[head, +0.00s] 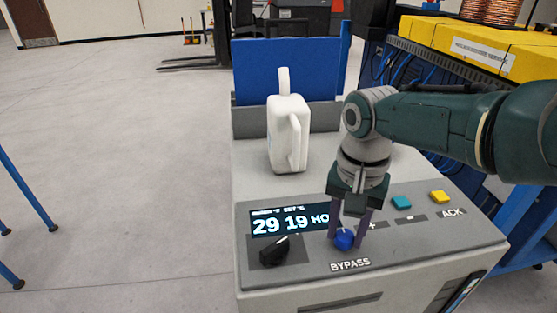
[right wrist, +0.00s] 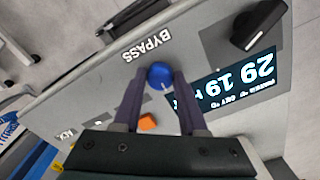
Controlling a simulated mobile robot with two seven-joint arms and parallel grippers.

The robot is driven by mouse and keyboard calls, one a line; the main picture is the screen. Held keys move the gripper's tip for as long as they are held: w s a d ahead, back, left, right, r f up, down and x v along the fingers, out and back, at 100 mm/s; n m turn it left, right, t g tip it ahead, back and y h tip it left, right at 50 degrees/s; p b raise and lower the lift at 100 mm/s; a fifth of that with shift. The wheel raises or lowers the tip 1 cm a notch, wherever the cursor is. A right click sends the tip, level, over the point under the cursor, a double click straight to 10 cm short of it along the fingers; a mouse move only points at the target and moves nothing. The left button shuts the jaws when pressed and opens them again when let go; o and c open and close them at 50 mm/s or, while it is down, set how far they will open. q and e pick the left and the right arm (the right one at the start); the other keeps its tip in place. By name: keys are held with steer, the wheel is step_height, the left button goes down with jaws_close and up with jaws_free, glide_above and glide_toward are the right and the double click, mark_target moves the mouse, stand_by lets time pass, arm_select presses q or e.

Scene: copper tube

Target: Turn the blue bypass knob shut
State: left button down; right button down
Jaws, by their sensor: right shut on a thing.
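The blue bypass knob (head: 344,239) sits on the sloped grey panel (head: 410,240), above the printed word BYPASS. My right gripper (head: 348,236) comes down over it from above, with one purple finger on each side, and is shut on it. In the right wrist view the knob (right wrist: 160,75) shows between the two fingertips (right wrist: 158,78), with a pale pointer mark on its lower edge. My left gripper is not in view.
A black knob (head: 274,250) and a lit display (head: 290,220) reading 29 19 are left of the blue knob. Teal (head: 401,202) and yellow (head: 439,197) buttons are to its right. A white jug (head: 288,135) stands behind the panel. A yellow-topped rack (head: 485,50) is at right.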

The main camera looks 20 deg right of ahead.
mark_target(345, 235)
stand_by(0.4)
steer(key=shift+c, duration=2.2)
jaws_free()
step_height(345, 235, up, 10)
steer(key=p, duration=0.5)
steer(key=shift+p, duration=0.4)
